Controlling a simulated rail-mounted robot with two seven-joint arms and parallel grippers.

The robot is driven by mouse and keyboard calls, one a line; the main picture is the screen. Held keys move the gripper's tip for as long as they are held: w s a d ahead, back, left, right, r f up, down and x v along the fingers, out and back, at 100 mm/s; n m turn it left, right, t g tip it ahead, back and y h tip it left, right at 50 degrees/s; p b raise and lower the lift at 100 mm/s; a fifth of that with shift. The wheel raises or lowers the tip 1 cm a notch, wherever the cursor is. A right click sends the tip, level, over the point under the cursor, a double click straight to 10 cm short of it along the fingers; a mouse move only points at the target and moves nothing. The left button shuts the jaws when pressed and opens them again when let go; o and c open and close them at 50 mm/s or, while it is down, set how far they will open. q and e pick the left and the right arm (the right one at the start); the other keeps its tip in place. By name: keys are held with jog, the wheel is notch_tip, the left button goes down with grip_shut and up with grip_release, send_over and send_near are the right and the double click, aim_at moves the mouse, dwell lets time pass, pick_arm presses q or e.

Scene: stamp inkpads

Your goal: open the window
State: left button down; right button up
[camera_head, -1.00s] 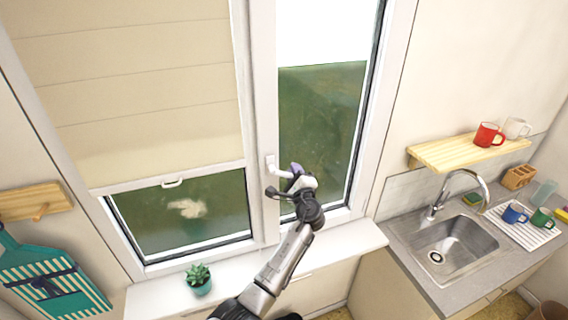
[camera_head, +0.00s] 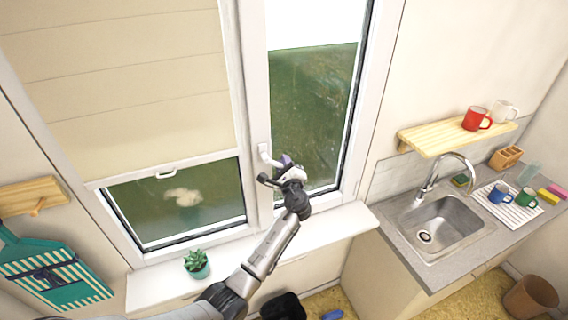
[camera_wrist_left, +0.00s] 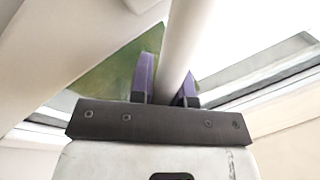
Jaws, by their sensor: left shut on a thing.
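The window's right sash (camera_head: 315,110) stands in its white frame, with greenery seen through the glass. Its white handle (camera_head: 266,155) sits on the left side of this sash, turned sideways to the right. My left gripper (camera_head: 286,163) is at the handle's free end. In the left wrist view, the purple fingers of the left gripper (camera_wrist_left: 166,85) are shut on the white handle bar (camera_wrist_left: 184,40), which runs between them. The sash looks closed or nearly so; I cannot tell if there is a gap. My right gripper is not in view.
A beige blind (camera_head: 120,80) covers most of the left pane. A potted succulent (camera_head: 196,264) stands on the white sill (camera_head: 335,222). To the right are a sink (camera_head: 440,225), a wooden shelf (camera_head: 450,136) with mugs, and a dish mat.

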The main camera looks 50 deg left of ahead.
pick_arm(q)
jog(key=c, duration=1.1)
grip_release()
jog(key=shift+b+v, duration=1.7)
jog(key=shift+v, duration=5.2)
